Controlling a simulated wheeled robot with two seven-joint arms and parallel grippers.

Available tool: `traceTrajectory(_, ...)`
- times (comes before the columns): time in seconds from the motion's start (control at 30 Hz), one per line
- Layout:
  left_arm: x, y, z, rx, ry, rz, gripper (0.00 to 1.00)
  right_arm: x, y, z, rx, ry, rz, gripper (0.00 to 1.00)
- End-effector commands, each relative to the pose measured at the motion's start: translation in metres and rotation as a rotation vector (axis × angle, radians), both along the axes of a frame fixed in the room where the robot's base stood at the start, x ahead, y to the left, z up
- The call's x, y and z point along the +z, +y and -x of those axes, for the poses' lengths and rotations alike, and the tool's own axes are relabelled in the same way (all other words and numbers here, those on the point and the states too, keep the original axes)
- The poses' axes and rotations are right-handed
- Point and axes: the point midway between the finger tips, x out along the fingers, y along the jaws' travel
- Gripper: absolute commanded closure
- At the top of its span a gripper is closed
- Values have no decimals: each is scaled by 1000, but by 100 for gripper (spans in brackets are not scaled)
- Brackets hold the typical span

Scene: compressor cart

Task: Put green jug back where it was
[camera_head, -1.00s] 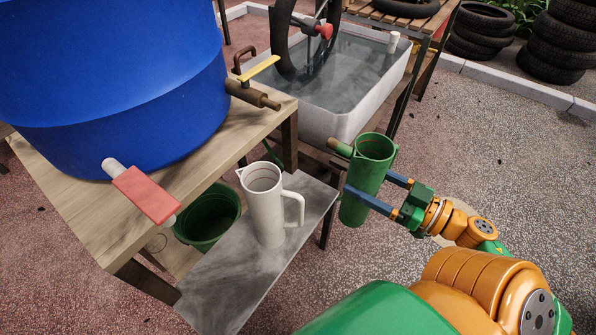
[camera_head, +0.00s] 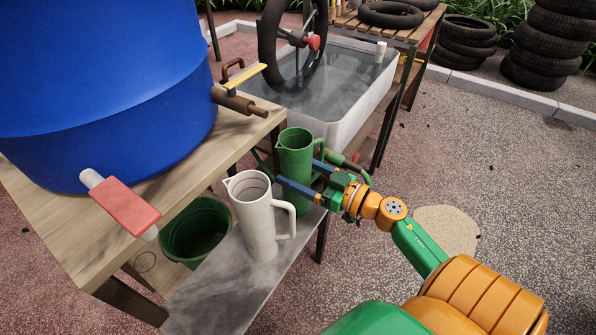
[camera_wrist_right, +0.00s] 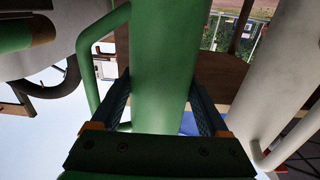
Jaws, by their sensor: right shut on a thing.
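The green jug (camera_head: 296,158) is upright at the far end of the grey shelf (camera_head: 230,285), just behind and right of the white jug (camera_head: 255,215). My right gripper (camera_head: 300,180) is shut on the green jug's body, one blue finger on each side. The right wrist view shows the jug (camera_wrist_right: 163,70) between the fingers, its handle to the left. My left gripper does not show.
A green bucket (camera_head: 195,232) sits below. A water tub (camera_head: 345,130) is behind the green jug.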

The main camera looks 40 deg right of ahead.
Motion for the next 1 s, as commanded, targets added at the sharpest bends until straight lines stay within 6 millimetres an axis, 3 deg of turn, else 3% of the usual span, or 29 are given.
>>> traceTrajectory(0.03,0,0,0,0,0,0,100,0,0,0,0,0,0,14)
traceTrajectory(0.1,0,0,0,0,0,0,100,0,0,0,0,0,0,0)
traceTrajectory(0.4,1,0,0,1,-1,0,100,2,-2,4,-1,2,-1,0)
traceTrajectory(0.8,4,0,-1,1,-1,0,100,2,-35,85,-2,6,-1,0)
traceTrajectory(1.0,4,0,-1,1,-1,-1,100,3,-45,109,-1,1,-1,0)
